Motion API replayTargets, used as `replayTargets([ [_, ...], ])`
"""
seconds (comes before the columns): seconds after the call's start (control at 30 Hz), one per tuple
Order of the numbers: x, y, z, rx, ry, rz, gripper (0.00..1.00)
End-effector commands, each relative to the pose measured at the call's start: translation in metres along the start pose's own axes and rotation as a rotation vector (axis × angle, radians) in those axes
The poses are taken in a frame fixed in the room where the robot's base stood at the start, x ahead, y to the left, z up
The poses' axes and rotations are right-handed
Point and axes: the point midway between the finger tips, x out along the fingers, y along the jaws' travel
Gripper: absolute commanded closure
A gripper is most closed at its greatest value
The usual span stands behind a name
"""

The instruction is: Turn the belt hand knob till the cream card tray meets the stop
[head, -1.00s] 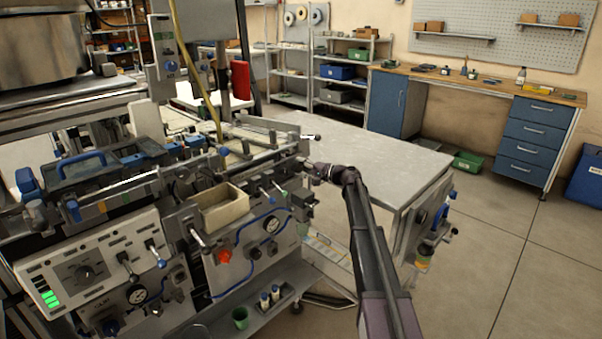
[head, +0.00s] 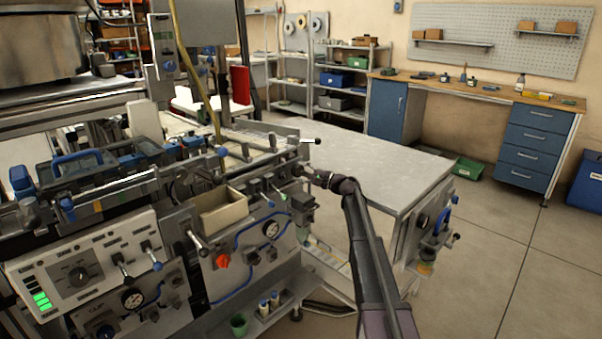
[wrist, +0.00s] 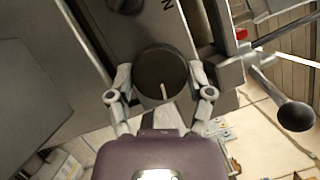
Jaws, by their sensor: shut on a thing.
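In the wrist view the belt hand knob (wrist: 160,72) is a dark round knob with a pale line on its face, pointing toward my gripper's palm. My gripper (wrist: 162,78) has one finger on each side of it and is shut on it. In the head view my gripper (head: 312,173) reaches the right end of the machine, and the knob is too small and covered to make out there. A cream open-topped tray (head: 224,216) sits on the machine's front; I cannot tell whether it is the card tray. I cannot make out the stop.
A lever with a black ball end (wrist: 297,115) stands close to the right of my gripper in the wrist view. A grey table (head: 380,160) lies behind my arm. A control panel (head: 80,275) fills the machine's lower left. Open floor lies to the right.

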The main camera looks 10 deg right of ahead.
Motion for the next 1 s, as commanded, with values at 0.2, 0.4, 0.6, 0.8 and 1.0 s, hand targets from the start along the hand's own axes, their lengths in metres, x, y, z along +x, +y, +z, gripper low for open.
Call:
replayTargets([
  [0.2,0.001,-0.0008,-0.0012,0.0,0.002,-0.002,0.0],
  [0.4,0.0006,-0.0004,-0.0006,-0.001,0.001,-0.001,0.0],
  [0.6,0.0006,-0.0005,-0.0003,-0.004,0.0,0.001,0.0],
  [0.8,0.0007,-0.0018,0.0001,-0.041,0.0,0.017,0.0],
  [1.0,0.0009,-0.0037,0.0006,-0.141,0.0,0.059,0.0],
])
